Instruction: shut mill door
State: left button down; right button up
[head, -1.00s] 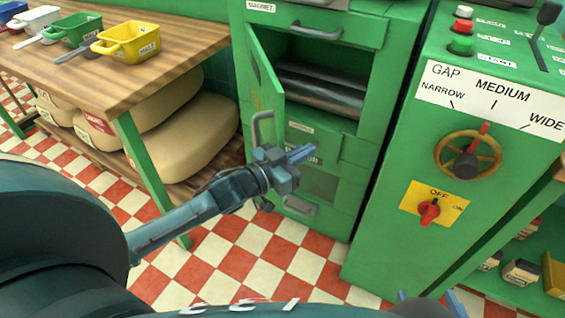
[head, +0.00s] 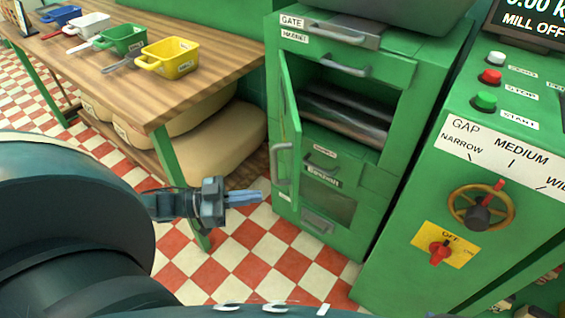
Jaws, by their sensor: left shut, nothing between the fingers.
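The mill (head: 393,150) is a green cabinet with an open upper compartment that shows grey metal rollers (head: 345,115). Its green door (head: 290,130) is hinged on the left side of the opening and stands swung outward, seen nearly edge-on. A metal handle (head: 281,165) hangs on the door's outer face. My left gripper (head: 258,197) is shut and empty, its blue fingers pointing right, in front of and below the door handle and apart from it in the picture. My right gripper is not in view.
A green control console (head: 385,260) with a gap wheel (head: 480,208) and red switch stands at right. A wooden table (head: 150,92) with coloured scoops such as the yellow one (head: 168,57) is at left, sacks below. Checkered floor (head: 245,255) is clear between.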

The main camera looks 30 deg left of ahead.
pick_arm(q)
jog(key=s+a+r, duration=0.2)
jog(key=a+r, duration=0.1)
jog(key=a, duration=0.4)
send_near(293, 176)
jog(key=shift+m+g+h, duration=0.3)
jog(key=shift+m+g, duration=0.1)
jog(key=x, duration=0.5)
jog(key=shift+w+a+f, duration=0.1)
jog(key=shift+w+f, duration=0.05)
jog(key=shift+w, duration=0.4)
jog(key=shift+w+d, duration=0.4)
jog(key=shift+d, duration=0.1)
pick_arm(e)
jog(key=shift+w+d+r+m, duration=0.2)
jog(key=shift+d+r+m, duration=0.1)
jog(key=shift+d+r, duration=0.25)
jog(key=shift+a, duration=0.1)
